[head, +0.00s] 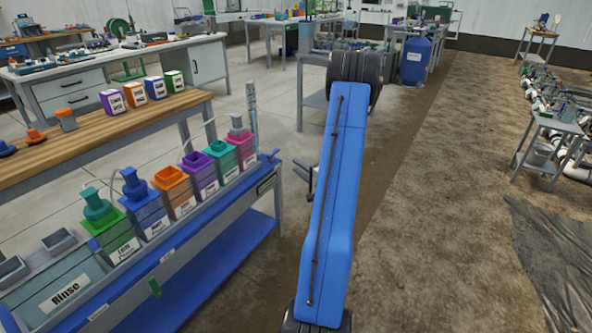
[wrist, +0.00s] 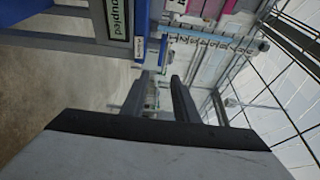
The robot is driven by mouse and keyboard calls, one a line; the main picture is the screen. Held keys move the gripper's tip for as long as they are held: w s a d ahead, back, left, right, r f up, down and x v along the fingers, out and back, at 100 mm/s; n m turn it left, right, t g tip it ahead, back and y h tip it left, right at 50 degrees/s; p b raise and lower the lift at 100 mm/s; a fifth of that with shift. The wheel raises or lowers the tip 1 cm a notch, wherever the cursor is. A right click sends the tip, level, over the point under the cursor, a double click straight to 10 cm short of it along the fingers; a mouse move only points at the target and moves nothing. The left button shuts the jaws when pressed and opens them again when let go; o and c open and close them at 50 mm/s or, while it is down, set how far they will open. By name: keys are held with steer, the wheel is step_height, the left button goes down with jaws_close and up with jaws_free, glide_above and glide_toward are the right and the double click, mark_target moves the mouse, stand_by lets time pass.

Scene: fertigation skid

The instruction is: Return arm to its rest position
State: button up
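My blue arm (head: 335,190) stands raised in the middle of the head view, to the right of the dosing bench. My gripper (head: 303,172) shows only in part at the arm's left side; the arm hides the rest. In the wrist view, my gripper's (wrist: 160,82) two dark fingers are apart with nothing between them. The wrist view is turned on its side, with the bench's labelled end (wrist: 118,22) at the top, beyond the fingers and apart from them.
The bench's blue lower shelf (head: 205,275) lies left of the arm, below several coloured containers and a rinse bin (head: 65,290). A wooden shelf (head: 100,130) stands behind. A blue drum (head: 415,60) is at the back.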

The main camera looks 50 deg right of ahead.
steer(key=shift+s, duration=0.1)
steer(key=shift+a, duration=0.1)
stand_by(0.5)
steer(key=w+a+r+n+y, duration=0.2)
steer(key=w+a+r+y, duration=0.1)
steer(key=a, duration=0.3)
steer(key=w+a+r+n+y, duration=0.1)
steer(key=w+a+r+y, duration=0.15)
steer(key=a, duration=0.25)
steer(key=s+a+r+n+g+y, duration=0.1)
steer(key=a+r+n+g+y, duration=0.35)
steer(key=a, duration=1.05)
steer(key=s+a+r+n+g+y, duration=0.1)
steer(key=a+r+n+g+y, duration=0.4)
steer(key=a, duration=0.9)
steer(key=s+a+r+n+g+h, duration=0.25)
steer(key=s+a+n+g, duration=0.2)
steer(key=s+a, duration=1.05)
steer(key=s+d+r+n+h, duration=0.1)
steer(key=s+h, duration=0.3)
steer(key=s, duration=0.2)
steer(key=s+d+r+n+t+h, duration=0.1)
steer(key=s+d+r+n+h, duration=0.1)
steer(key=s+h, duration=0.2)
steer(key=s, duration=0.3)
steer(key=shift+s+n, duration=0.3)
